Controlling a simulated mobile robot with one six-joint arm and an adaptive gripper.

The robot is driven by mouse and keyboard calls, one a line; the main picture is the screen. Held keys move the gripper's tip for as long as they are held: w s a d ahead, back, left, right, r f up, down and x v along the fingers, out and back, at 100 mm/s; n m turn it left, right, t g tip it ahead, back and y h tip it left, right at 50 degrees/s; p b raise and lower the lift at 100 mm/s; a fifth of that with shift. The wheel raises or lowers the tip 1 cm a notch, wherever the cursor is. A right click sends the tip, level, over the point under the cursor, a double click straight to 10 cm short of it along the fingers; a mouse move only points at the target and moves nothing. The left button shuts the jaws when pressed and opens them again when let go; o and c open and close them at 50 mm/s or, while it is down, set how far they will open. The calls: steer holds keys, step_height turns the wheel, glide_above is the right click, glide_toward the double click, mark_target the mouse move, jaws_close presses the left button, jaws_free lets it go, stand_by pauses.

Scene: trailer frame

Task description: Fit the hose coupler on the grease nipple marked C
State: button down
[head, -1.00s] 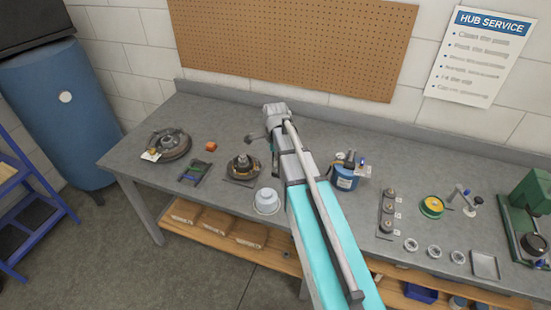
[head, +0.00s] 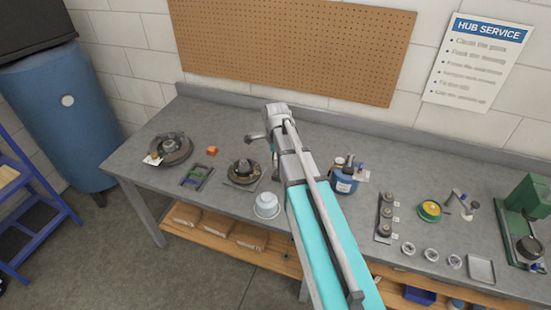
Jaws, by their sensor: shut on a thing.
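A dark block with several upright grease fittings (head: 386,215) stands on the bench right of my arm. Small white labels sit beside the fittings, but their letters are too small to read, so I cannot tell which is C. A blue pot (head: 343,183) with fittings on top stands between my arm and that block. I cannot make out the hose coupler for sure. My arm reaches up over the bench, left of the pot.
Left of my arm are a hub on a plate (head: 243,172), a white tub (head: 267,205), a brake drum (head: 171,150) and an orange block (head: 212,151). To the right are a yellow-green reel (head: 429,211), several rings, a square tray (head: 481,268) and a green press (head: 528,225).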

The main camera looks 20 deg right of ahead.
step_height(320, 180, down, 6)
steer(key=b, duration=0.6)
steer(key=shift+a, duration=0.1)
stand_by(0.5)
